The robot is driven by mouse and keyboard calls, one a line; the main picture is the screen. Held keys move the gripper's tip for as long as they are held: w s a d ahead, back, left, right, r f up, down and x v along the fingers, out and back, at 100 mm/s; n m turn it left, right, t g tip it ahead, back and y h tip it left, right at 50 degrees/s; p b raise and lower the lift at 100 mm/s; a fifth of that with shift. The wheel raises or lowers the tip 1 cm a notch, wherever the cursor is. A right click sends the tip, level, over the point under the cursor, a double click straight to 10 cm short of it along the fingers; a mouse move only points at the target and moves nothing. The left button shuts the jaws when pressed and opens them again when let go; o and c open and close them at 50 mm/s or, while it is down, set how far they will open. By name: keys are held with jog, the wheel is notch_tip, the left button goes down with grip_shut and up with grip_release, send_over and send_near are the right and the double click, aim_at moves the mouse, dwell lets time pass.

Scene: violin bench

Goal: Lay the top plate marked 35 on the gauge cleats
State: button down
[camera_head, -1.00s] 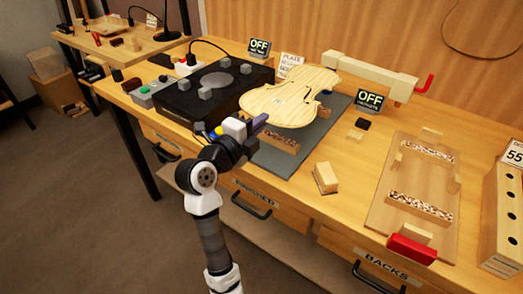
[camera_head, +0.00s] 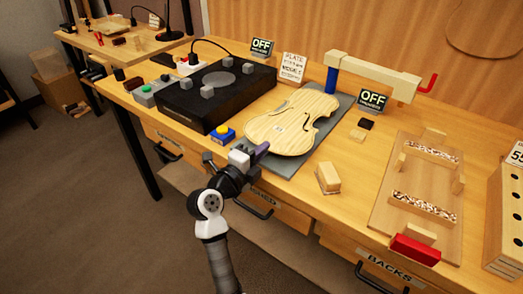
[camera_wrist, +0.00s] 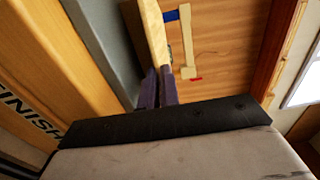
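The violin-shaped top plate (camera_head: 285,126) lies roughly level over the grey mat (camera_head: 334,110). Its small label is too small to read. The speckled cleats on that mat are hidden beneath the plate, and I cannot tell whether it touches them. My gripper (camera_head: 262,150) is at the plate's near left edge. In the wrist view the plate (camera_wrist: 150,30) runs in between the two purple fingers (camera_wrist: 157,88), which look closed on its edge.
A gauge-like beam (camera_head: 375,75) with a blue post stands behind. Right are a wooden block (camera_head: 328,177) and a board with speckled strips (camera_head: 385,210).

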jog(key=c, duration=1.6)
grip_release()
jog(key=shift+f, duration=0.1)
jog(key=shift+c, duration=0.2)
jog(key=shift+s, duration=0.1)
jog(key=b+v, duration=0.1)
jog(key=v, duration=1.1)
jog(key=shift+b, duration=0.4)
jog(key=shift+r, duration=0.2)
